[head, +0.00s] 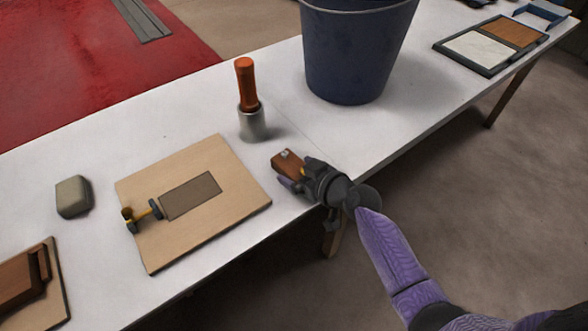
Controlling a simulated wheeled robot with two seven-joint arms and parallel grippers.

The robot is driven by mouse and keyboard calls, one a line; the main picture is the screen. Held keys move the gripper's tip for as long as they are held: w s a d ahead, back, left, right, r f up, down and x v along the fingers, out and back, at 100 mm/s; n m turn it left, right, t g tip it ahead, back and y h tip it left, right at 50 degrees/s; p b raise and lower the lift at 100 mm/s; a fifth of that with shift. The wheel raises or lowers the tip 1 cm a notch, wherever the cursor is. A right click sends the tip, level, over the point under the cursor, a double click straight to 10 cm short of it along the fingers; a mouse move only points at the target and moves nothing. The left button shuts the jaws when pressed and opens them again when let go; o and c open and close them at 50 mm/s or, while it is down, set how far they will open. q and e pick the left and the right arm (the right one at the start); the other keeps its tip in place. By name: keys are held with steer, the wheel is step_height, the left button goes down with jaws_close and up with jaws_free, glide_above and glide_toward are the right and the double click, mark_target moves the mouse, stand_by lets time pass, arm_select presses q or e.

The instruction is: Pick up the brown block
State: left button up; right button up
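The brown block (287,163) is at the front edge of the white table, right of the tan board. A small pale fitting shows on its top. My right gripper (292,174) reaches in from the lower right and is right at the block, its dark body covering the block's near end. A purplish finger part shows along the block's lower side. I cannot tell whether the fingers press on the block or whether it rests on the table. My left gripper is not in view.
A tan board (230,165) with a grey plate and small clamp lies left of the block. An orange-handled tool stands in a grey cup (252,124) behind. A large blue bucket (355,50) stands at the back right. A grey-green block (73,196) sits far left.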

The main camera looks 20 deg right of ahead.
steer(key=c, duration=1.1)
